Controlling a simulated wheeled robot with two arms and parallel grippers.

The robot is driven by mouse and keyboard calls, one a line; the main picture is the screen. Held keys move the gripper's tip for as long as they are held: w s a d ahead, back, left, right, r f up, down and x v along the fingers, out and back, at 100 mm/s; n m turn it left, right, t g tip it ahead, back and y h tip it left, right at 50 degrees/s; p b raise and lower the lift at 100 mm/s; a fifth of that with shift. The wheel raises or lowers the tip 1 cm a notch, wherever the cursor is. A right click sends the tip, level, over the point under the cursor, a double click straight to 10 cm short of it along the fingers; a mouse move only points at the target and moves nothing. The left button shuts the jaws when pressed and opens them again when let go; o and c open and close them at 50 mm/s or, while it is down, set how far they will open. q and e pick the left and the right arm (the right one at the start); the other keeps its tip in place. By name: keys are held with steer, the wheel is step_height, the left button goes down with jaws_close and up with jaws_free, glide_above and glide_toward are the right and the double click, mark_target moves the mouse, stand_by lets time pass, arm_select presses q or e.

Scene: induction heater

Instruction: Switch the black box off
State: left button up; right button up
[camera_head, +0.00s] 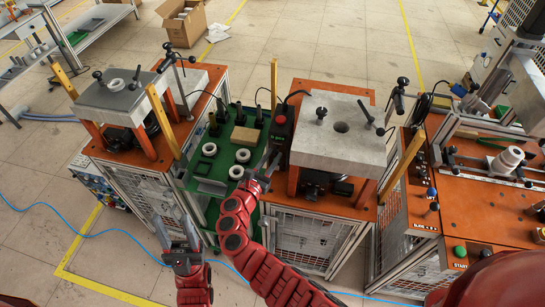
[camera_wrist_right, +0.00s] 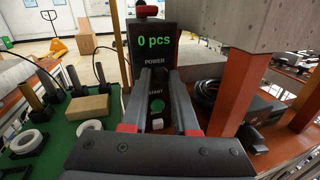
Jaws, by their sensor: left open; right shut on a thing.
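The black box (camera_head: 282,128) stands upright at the right edge of the green table, with a red part near its top. In the right wrist view the black box (camera_wrist_right: 155,35) reads "0 pcs" in green, above the labels POWER and START. A green button (camera_wrist_right: 157,105) and a white part (camera_wrist_right: 157,124) show between my fingers. My right gripper (camera_wrist_right: 160,72) reaches the box's front at the POWER label and is shut on a part there; the fingertips hide the held part. My right gripper also shows in the head view (camera_head: 270,162). My left gripper (camera_head: 170,212) is open, low at the left, away from the box.
The green table (camera_head: 203,205) holds white rings (camera_head: 236,172), dark cylinders and a brown block (camera_head: 245,134). A grey-topped heater stand (camera_head: 340,150) is close right of the box; another (camera_head: 120,100) stands left. An orange-topped machine (camera_head: 495,210) is far right. A blue cable crosses the floor.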

jaws_close()
steer(key=shift+f, duration=0.1)
step_height(320, 180, down, 3)
steer(key=t+h+b, duration=0.1)
steer(key=t+b, duration=0.1)
steer(key=b, duration=0.7)
steer(key=shift+s+r+m, duration=0.1)
steer(key=shift+r+m, duration=0.1)
steer(key=shift+m, duration=0.2)
steer(key=shift+w+f+m+t+h+b, duration=0.15)
steer(key=shift+m+t+h+b, duration=0.55)
steer(key=shift+b, duration=3.3)
steer(key=shift+w+f+m+t+h+b, duration=0.2)
steer(key=shift+t+h+b, duration=0.8)
steer(key=shift+b, duration=2.95)
steer(key=shift+s, duration=0.15)
